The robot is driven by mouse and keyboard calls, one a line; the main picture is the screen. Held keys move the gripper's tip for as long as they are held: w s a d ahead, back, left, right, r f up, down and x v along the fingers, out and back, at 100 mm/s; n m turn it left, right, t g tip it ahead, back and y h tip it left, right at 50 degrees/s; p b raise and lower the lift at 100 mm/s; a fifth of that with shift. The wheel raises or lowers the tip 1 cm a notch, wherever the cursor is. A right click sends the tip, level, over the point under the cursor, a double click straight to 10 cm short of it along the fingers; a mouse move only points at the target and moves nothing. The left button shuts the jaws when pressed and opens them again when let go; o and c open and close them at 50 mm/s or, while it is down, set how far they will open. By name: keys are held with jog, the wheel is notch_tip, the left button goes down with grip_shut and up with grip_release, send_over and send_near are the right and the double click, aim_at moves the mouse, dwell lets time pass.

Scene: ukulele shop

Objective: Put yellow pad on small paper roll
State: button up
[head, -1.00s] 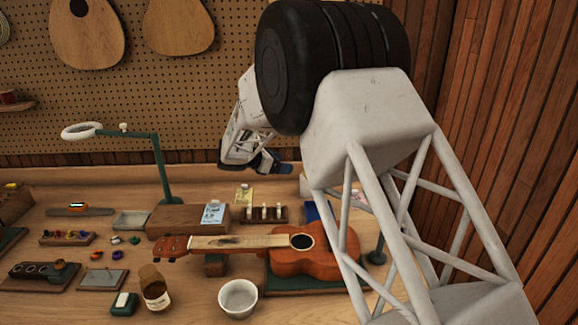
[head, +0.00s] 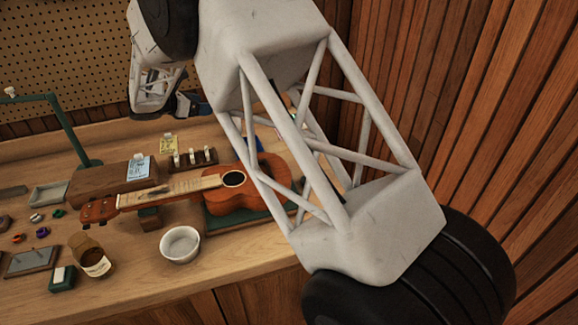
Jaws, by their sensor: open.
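My gripper (head: 194,104) shows small and partly hidden at the far side of the bench, behind my own arm. Its dark fingers are open, above and behind the back row of things. A small yellow packet or pad (head: 168,144) stands at the back of the bench, below and left of the gripper and apart from it. I cannot make out for sure which thing is the small paper roll. Small pale upright pieces stand in a dark wooden rack (head: 208,163) just right of the yellow thing. My arm hides part of the bench's right side.
An orange ukulele (head: 232,195) lies across the bench on a green pad. In front are a white bowl (head: 180,244), a brown labelled container (head: 92,259) and a green-and-white block (head: 62,278). A green lamp post (head: 75,135) rises at left.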

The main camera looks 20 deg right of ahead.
jog(key=s+d+r+m+g+y, duration=0.15)
jog(key=s+d+r+m, duration=0.3)
jog(key=s, duration=0.45)
jog(key=s+d+r+m+g+y, duration=0.1)
jog(key=s+d+r+m+y, duration=0.15)
jog(key=s+d, duration=0.4)
jog(key=s+d+r+m+g+y, duration=0.15)
jog(key=s+d+r+m, duration=0.25)
jog(key=s, duration=0.7)
jog(key=s+f+m+y, duration=0.1)
jog(key=s+m+y, duration=0.2)
jog(key=s, duration=1.2)
jog(key=s+d+f+m+t+y, duration=0.1)
jog(key=s+m+y, duration=0.3)
jog(key=s+m, duration=0.4)
jog(key=s+f, duration=0.1)
jog(key=s, duration=0.6)
jog(key=shift+s+d+m+t, duration=0.25)
jog(key=shift+s+m+t, duration=0.05)
